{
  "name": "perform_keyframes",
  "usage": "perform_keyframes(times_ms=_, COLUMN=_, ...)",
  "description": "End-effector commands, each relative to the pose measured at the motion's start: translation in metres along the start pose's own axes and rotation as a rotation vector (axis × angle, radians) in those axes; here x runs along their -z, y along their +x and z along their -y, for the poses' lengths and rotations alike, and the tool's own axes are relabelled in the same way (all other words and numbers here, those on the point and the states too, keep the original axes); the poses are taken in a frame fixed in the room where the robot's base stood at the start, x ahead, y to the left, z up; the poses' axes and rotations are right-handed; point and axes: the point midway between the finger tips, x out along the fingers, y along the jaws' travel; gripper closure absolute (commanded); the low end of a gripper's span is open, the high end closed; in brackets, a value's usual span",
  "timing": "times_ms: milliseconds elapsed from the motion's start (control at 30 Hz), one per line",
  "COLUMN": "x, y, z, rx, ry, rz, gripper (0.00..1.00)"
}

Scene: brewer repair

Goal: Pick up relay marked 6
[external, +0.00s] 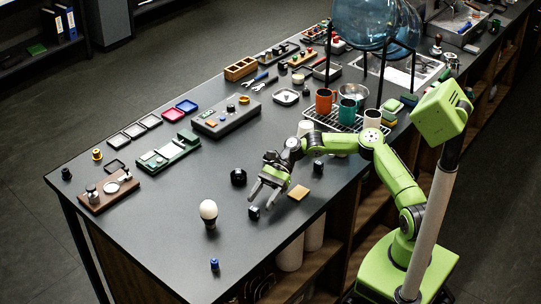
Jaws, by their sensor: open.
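My gripper (264,201) is open and empty, pointing down low over the front part of the dark table. A small dark block (254,213) with a pale face stands right at its fingertips, a little below them in the picture. It may be a relay, but no number can be read on it. Another small dark block (318,167) stands to the right of my gripper, beside the arm. I cannot tell which, if either, is marked 6. Whether the fingers touch the nearer block is too small to tell.
A round black piece (238,177) lies left of my gripper, and a tan square (298,193) lies right of it. An egg-like white object on a dark stand (208,212) and a small blue piece (214,265) are nearer the front. A rack with cups (340,122) stands behind.

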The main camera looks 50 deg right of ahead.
Motion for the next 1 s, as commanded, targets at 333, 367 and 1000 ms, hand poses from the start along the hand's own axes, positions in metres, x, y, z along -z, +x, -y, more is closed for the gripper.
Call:
perform_keyframes(times_ms=333, x=0.001, y=0.052, z=0.001, rx=-0.002, ry=0.0, rz=0.0, gripper=0.38)
perform_keyframes(times_ms=367, x=0.001, y=0.052, z=0.002, rx=-0.001, ry=0.0, rz=0.0, gripper=0.38)
perform_keyframes(times_ms=1000, x=0.0, y=0.051, z=0.002, rx=-0.001, ry=-0.001, rz=-0.001, gripper=0.94)
